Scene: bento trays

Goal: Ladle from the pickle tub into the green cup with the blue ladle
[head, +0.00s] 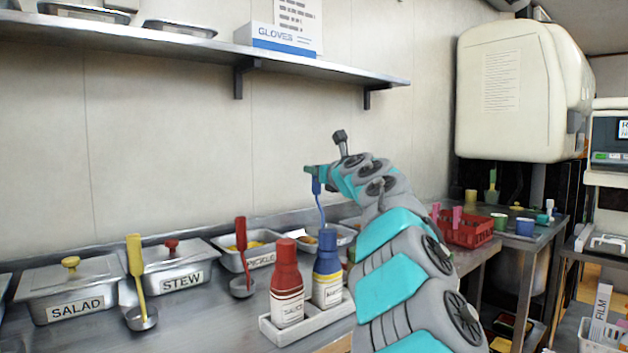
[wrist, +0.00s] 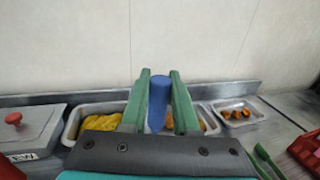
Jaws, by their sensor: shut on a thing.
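My gripper (head: 314,172) is shut on the handle of the blue ladle (head: 316,186), above the row of tubs. In the wrist view, the ladle's blue handle (wrist: 158,98) stands between the two green fingers (wrist: 160,105). In the head view its thin shaft runs down towards the tubs; its bowl is hidden behind the blue-capped bottle. The pickle tub (head: 262,262) is a metal tray with yellow food, left of the ladle; it also shows in the wrist view (wrist: 70,134). A green cup (head: 499,222) stands on the far right counter.
A red bottle (head: 287,285) and a blue-capped bottle (head: 327,272) stand in a white holder before the tubs. A yellow ladle (head: 138,285) and a red ladle (head: 241,260) stand nearby. A red crate (head: 468,232) and a blue cup (head: 525,227) are at right. A shelf (head: 190,44) hangs above.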

